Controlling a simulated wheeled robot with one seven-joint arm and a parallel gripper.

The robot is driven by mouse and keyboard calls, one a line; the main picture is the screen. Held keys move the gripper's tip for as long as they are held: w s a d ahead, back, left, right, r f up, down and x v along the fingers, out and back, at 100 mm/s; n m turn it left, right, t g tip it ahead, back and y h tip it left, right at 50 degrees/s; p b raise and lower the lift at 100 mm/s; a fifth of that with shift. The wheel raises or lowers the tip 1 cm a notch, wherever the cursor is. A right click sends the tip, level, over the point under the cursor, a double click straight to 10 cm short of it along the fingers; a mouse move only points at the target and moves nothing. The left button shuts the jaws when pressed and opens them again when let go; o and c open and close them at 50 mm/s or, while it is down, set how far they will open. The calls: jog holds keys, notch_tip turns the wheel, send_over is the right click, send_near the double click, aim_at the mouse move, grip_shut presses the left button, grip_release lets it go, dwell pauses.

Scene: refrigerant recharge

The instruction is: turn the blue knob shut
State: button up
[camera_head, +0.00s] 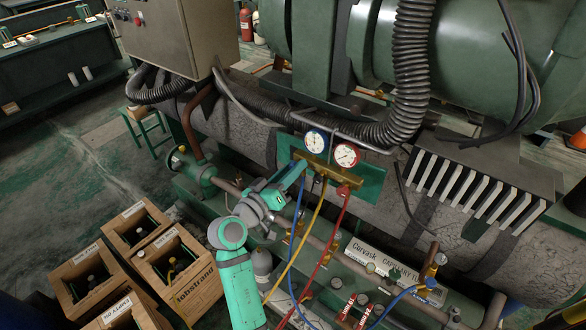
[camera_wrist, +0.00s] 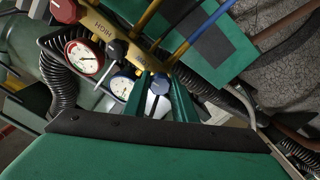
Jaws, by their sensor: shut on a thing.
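The blue knob (camera_wrist: 160,84) shows in the wrist view at the end of the brass manifold (camera_wrist: 135,50), between the tips of my gripper (camera_wrist: 161,96). The two green fingers are shut on it from both sides. In the head view my gripper (camera_head: 297,170) reaches up to the left end of the brass manifold (camera_head: 324,170), and the knob is largely hidden there. The blue-rimmed gauge (camera_head: 315,141) and the red-rimmed gauge (camera_head: 346,155) sit above the manifold. The red knob (camera_wrist: 66,10) is at the manifold's other end, clear of my gripper.
Blue, yellow and red hoses (camera_head: 334,228) hang below the manifold. A thick black corrugated hose (camera_head: 411,65) curves behind the gauges. Grey fins (camera_head: 474,190) stick out at the right. Wooden crates (camera_head: 186,281) with bottles stand on the floor at the lower left.

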jog(key=shift+f+m, duration=0.1)
jog(key=shift+m, duration=0.5)
jog(key=o, duration=1)
jog(key=shift+o, duration=0.2)
jog(key=shift+s, duration=0.1)
jog(key=v, duration=1)
jog(key=shift+s+a, duration=0.25)
